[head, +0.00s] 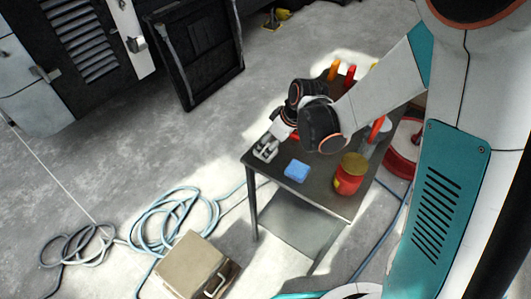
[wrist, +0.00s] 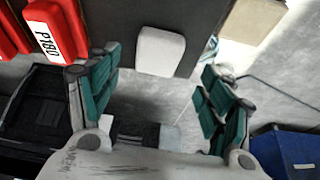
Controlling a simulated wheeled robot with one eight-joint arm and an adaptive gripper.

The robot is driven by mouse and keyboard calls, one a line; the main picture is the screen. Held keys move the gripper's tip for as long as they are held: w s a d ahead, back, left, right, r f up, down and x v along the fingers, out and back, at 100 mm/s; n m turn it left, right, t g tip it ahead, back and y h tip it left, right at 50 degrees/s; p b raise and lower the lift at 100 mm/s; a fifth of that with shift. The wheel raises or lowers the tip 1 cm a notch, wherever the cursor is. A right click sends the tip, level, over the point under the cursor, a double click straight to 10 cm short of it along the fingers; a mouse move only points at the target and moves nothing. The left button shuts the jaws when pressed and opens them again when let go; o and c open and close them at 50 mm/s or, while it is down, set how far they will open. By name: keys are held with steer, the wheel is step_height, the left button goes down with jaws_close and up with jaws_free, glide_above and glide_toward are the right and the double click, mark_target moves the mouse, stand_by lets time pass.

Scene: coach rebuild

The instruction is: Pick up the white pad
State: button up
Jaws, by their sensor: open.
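The white pad (wrist: 160,50) lies flat near an edge of the dark table in the wrist view. It is a rounded, pale block with nothing touching it. My gripper (wrist: 160,76) is open and empty, its two teal-and-dark fingers spread wide on either side of the pad in the picture. The gap to the pad is hard to judge. In the head view my arm reaches over the left part of the table (head: 327,202). A pale shape there by my wrist cannot be told apart clearly as pad or gripper.
A blue block (head: 297,170) and a red jar with a yellow lid (head: 351,174) stand on the table. Red labelled boxes (wrist: 47,32) are left of the pad in the wrist view. A beige box (head: 195,266) and coiled hose (head: 172,222) lie on the floor.

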mark_target(267, 147)
steer(key=b+x, duration=0.2)
steer(key=x, duration=0.3)
steer(key=shift+w+a+f+b, duration=0.1)
steer(key=shift+w+b, duration=0.15)
steer(key=shift+b, duration=0.1)
steer(key=c, duration=1)
